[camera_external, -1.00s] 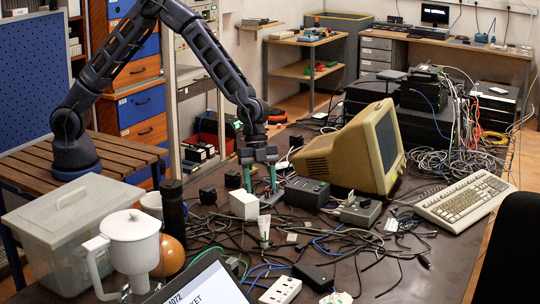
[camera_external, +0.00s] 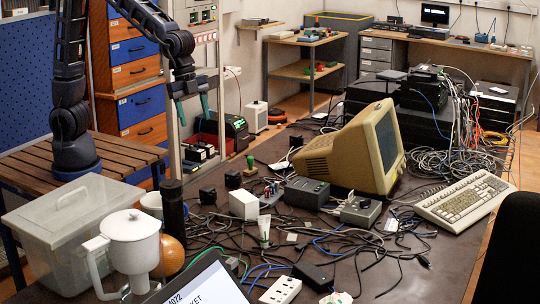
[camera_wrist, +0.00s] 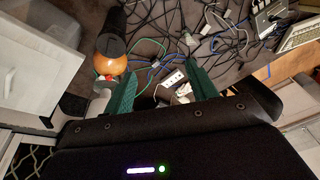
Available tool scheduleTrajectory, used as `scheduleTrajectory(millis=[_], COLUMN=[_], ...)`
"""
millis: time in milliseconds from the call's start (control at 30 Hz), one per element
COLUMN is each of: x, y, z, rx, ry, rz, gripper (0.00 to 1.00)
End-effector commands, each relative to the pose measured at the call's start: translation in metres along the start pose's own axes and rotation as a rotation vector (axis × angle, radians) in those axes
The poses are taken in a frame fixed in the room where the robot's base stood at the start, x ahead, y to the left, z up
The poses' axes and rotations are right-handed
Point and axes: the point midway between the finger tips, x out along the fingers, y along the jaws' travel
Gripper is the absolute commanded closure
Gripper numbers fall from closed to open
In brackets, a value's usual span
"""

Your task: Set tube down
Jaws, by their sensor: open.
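My gripper (camera_external: 193,108) hangs in the air at the left, in front of the metal rack, with its green fingers apart and nothing seen between them. The fingers also show apart in the wrist view (camera_wrist: 163,80). A small white squeeze-type tube (camera_external: 264,230) stands upright on the dark table, among cables. Behind it, a small holder with several thin coloured pieces (camera_external: 270,190) stands beside a white box (camera_external: 243,205); whether these pieces are tubes is too small to tell. My gripper is apart from all of these, above and to their left.
A green-handled stamp-like object (camera_external: 250,165) and a grey box (camera_external: 307,192) stand near the holder. A beige monitor (camera_external: 345,155) is to the right. Cables cover the table's middle. A plastic bin (camera_external: 70,235), a white jug (camera_external: 132,250) and an orange ball (camera_external: 170,254) fill the front left.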

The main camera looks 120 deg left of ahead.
Motion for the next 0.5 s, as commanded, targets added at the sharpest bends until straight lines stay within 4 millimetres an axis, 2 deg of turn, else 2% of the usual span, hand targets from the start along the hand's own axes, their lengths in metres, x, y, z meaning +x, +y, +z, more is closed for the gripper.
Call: scheduleTrajectory(millis=[33, 200, 500], x=[-0.015, -0.053, -0.109], y=[0.009, 0.036, 0.082], z=[0.008, 0.037, 0.097], rx=[-0.015, -0.084, -0.215], ry=[0.001, 0.001, 0.02], rz=[-0.014, -0.047, -0.087], gripper=[0.43, 0.43, 0.43])
